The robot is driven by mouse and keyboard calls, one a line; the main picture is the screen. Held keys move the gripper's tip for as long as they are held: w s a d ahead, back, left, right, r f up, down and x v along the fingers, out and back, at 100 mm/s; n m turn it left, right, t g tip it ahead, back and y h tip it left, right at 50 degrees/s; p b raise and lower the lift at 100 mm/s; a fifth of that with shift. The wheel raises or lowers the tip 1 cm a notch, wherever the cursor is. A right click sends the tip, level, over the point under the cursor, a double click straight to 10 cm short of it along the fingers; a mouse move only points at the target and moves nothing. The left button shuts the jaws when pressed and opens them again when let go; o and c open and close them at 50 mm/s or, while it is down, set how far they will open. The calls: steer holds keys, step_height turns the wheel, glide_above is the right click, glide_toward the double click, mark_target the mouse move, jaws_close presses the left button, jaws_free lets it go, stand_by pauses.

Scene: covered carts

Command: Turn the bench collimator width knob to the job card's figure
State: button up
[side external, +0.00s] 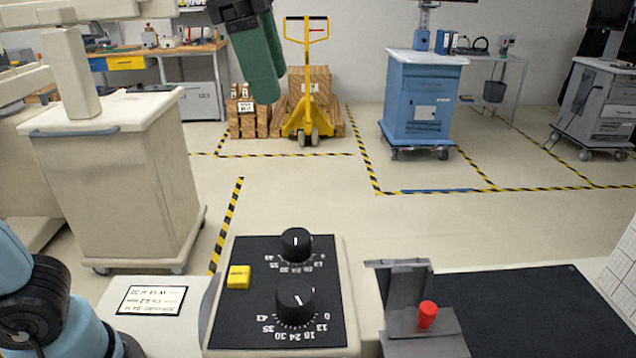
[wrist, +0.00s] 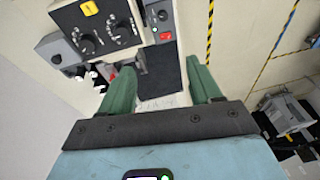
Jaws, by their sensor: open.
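A black collimator panel (side external: 226,318) sits on a pale housing at the bottom centre of the side view. It carries a far knob (side external: 296,242) and a larger near knob (side external: 296,298), each black with a white pointer line and a printed scale. Which is the width knob I cannot tell. A white job card (side external: 150,300) lies left of the panel; its print is small and upside down. My gripper (side external: 264,88) has green fingers and hangs high above and behind the panel, touching nothing. In the wrist view my gripper (wrist: 163,78) is open and empty, with the fingers well apart.
A yellow button (side external: 238,276) sits on the panel's left. A grey bracket with a red knob (side external: 428,314) stands right of it, before a black mat (side external: 530,305). A beige cart (side external: 115,180), a blue cart (side external: 420,110) and a yellow pallet truck (side external: 304,90) stand behind on open floor.

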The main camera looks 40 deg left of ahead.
mark_target(298, 236)
steer(key=s+d+m+g+y, duration=0.1)
steer(key=s+d+m+g, duration=0.15)
steer(key=d+m, duration=0.4)
steer(key=shift+w+a+f, duration=0.1)
steer(key=shift+w+f, duration=0.05)
steer(key=shift+f, duration=8.45)
steer(key=c, duration=1)
steer(key=shift+n, duration=0.25)
steer(key=shift+c, duration=0.2)
